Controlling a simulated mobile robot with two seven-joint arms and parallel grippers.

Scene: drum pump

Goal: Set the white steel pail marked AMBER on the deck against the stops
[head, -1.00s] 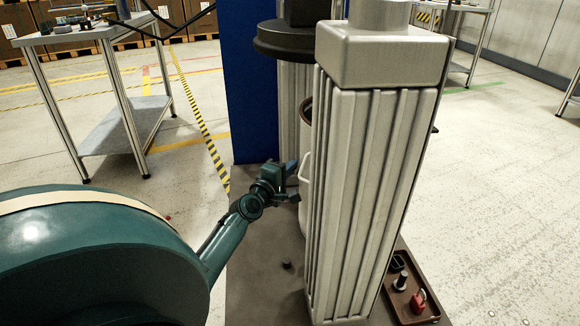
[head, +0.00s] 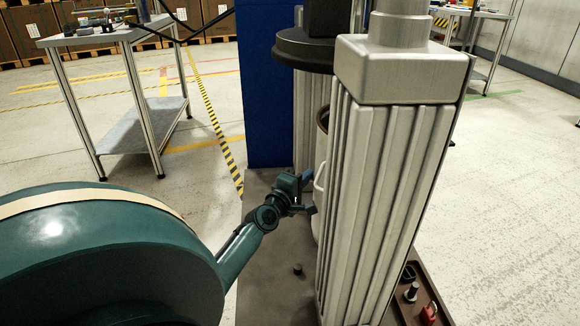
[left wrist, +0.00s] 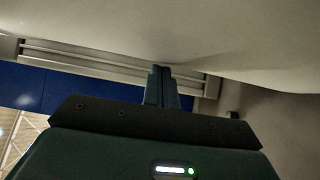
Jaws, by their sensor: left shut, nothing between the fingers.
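A white pail (head: 321,205) stands behind the ribbed metal column in the head view, which hides most of it. Its dark rim and pale side handle (head: 319,178) show at the column's left edge; no AMBER marking is visible. My left gripper (head: 306,177) is beside the pail's left side, close to the handle; I cannot tell whether it touches. In the left wrist view its fingers (left wrist: 161,85) are together and empty, under a large pale curved surface, probably the pail. The dark deck (head: 262,285) lies below. My right gripper is not in view.
The ribbed column (head: 385,200) blocks the view to the right. A dark round head (head: 305,48) hangs behind it. A small black knob (head: 298,269) stands on the deck. A brown tray (head: 405,305) holds small items. A blue panel (head: 268,100) stands behind.

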